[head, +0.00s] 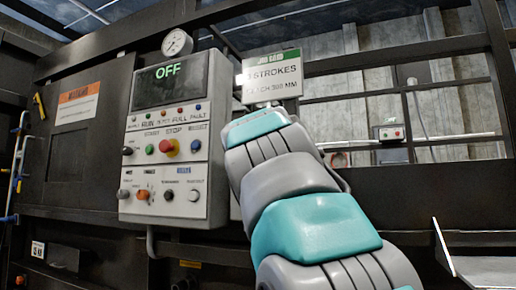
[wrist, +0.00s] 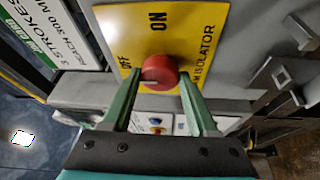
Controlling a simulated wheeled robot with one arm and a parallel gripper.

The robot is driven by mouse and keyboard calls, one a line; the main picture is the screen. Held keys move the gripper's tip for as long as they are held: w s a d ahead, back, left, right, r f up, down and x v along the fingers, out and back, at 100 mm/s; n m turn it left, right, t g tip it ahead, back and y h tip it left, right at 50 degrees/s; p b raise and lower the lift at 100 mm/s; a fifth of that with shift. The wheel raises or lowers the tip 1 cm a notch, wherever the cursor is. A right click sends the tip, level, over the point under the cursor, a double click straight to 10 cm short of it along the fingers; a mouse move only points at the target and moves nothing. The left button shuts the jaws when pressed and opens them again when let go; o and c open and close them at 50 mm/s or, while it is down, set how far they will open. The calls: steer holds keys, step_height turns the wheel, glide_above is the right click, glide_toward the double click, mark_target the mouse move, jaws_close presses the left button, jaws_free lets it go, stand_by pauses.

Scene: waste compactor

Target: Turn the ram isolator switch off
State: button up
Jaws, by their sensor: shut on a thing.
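The ram isolator switch shows in the wrist view as a red round knob (wrist: 160,71) on a yellow plate (wrist: 190,38). The plate reads OFF to the left of the knob, ON above it and ISOLATOR to the right. A pale mark shows low on the knob's left; I cannot tell for sure which way it points. My gripper (wrist: 160,82) is shut on the knob, with one green finger on each side. In the head view my arm hides the switch and the gripper.
A grey control panel (head: 142,178) with a display (head: 168,78) reading OFF, buttons and knobs stands left of my arm. A gauge (head: 177,42) sits above it. A strokes sign (head: 271,77) is just above my arm. Dark frame bars run to the right.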

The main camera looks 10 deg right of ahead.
steer(key=o, duration=1.4)
steer(key=shift+b+v, duration=0.65)
steer(key=shift+v, duration=3.25)
